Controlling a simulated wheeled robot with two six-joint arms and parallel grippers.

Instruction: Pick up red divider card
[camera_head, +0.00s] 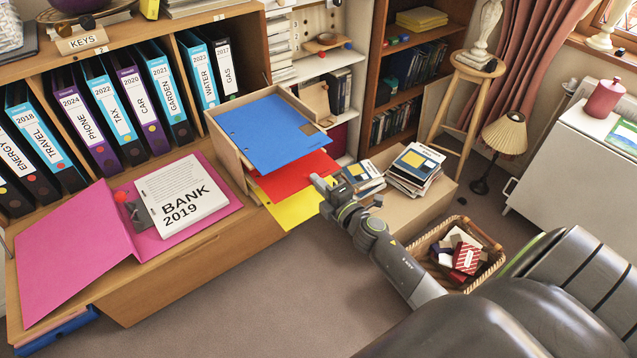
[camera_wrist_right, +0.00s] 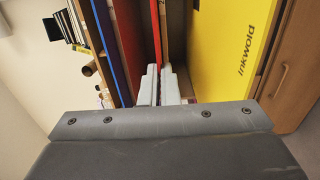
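The red divider card (camera_head: 290,176) sticks out of a wooden tray between a blue card (camera_head: 265,130) above and a yellow card (camera_head: 298,208) below. My right gripper (camera_head: 322,183) is at the card's outer edge. In the right wrist view the red card (camera_wrist_right: 156,30) shows edge-on and runs down between my two fingertips (camera_wrist_right: 159,82). The fingers are close together on either side of it, with hardly any gap. The part of the card between the fingers is mostly hidden. My left gripper is in neither view.
The wooden tray (camera_head: 232,150) stands on the wooden cabinet, beside an open pink folder (camera_head: 75,250). Labelled binders (camera_head: 105,110) line the shelf behind. A box with books (camera_head: 415,165) and a wicker basket (camera_head: 440,232) stand right of my gripper. Carpet in front is clear.

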